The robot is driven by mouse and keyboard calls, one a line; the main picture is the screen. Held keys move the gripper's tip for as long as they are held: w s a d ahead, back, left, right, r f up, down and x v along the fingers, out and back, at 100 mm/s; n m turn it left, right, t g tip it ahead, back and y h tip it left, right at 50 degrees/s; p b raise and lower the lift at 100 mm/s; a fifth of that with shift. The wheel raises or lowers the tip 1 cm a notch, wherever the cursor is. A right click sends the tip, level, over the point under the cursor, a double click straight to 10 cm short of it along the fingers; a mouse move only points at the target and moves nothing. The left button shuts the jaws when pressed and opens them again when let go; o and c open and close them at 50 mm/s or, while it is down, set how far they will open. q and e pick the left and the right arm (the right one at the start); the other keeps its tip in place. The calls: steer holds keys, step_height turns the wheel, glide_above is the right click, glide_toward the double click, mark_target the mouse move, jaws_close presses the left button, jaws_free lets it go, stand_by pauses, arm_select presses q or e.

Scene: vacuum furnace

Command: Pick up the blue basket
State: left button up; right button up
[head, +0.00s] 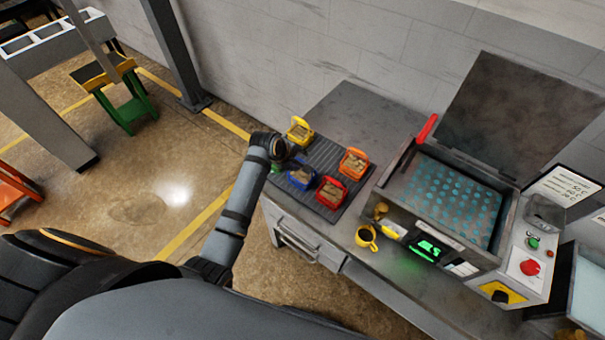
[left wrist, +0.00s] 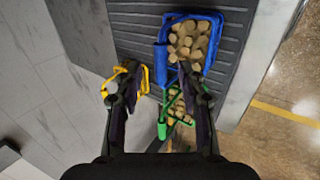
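The blue basket (head: 301,180), filled with tan lumps, stands on the dark ridged mat (head: 325,155). In the left wrist view the blue basket (left wrist: 162,57) is beyond the fingertips, toward the upper right. My right gripper is not in view.
A yellow basket (head: 299,131), an orange basket (head: 353,163) and a red basket (head: 331,193) stand close by. A green basket (left wrist: 162,130) shows between the fingers in the left wrist view.

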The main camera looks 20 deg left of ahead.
mark_target(300, 161)
arm_select(q)
steer(key=shift+x, duration=1.5)
steer(key=shift+s, duration=0.1)
jaws_close()
steer(key=shift+r, duration=0.1)
